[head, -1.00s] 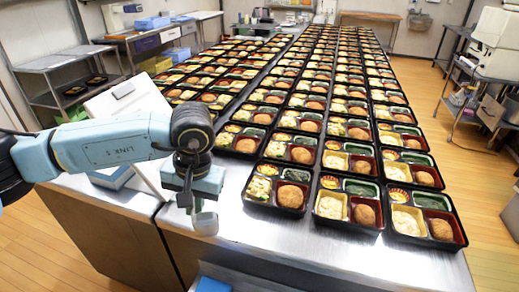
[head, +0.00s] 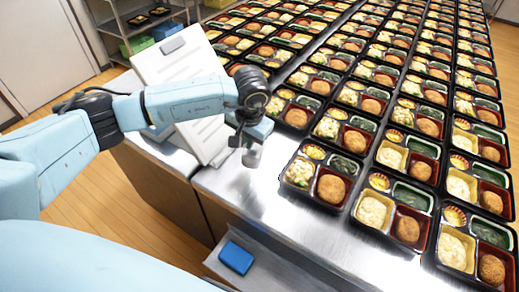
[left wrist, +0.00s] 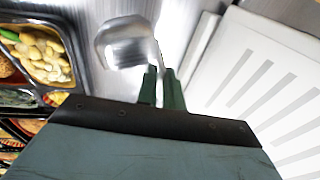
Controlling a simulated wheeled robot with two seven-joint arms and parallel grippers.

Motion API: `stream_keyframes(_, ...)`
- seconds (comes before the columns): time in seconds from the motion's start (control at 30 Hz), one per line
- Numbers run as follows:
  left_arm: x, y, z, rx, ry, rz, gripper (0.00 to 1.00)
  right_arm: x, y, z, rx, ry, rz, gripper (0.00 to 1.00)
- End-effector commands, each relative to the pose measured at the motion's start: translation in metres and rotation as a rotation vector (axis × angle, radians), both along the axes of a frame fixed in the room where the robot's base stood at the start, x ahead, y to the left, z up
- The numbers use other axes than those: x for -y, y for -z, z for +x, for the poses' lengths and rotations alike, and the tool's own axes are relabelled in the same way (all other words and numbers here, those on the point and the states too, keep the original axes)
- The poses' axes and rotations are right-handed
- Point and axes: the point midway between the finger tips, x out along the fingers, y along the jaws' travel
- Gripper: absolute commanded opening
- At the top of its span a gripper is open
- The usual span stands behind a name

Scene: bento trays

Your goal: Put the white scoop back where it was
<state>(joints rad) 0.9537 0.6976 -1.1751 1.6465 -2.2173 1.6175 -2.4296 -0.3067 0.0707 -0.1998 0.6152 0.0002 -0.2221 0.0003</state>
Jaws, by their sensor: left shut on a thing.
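My left gripper (head: 246,139) is shut on the white scoop (head: 252,157), which hangs below the fingers over the bare steel near the table's left edge. In the left wrist view, the scoop (left wrist: 122,42) shows as a pale rounded cup just beyond the two green fingers (left wrist: 161,85). It is blurred, and its handle is mostly hidden at the fingers. The scoop is left of the nearest bento tray (head: 340,207). I cannot tell whether it touches the steel. My right gripper is not in view.
A white slotted board (head: 203,138) stands tilted just left of the gripper. Rows of filled bento trays cover the table to the right. The steel tabletop (head: 252,197) is bare at the near left. A blue box (head: 236,258) sits on a lower ledge in front.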

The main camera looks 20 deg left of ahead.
Motion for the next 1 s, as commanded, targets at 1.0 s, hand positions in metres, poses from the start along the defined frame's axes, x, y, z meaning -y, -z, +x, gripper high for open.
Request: stream_keyframes(1.0, 0.0, 0.055, 0.0, 0.001, -0.002, 0.0, 0.3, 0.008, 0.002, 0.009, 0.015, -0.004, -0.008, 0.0)
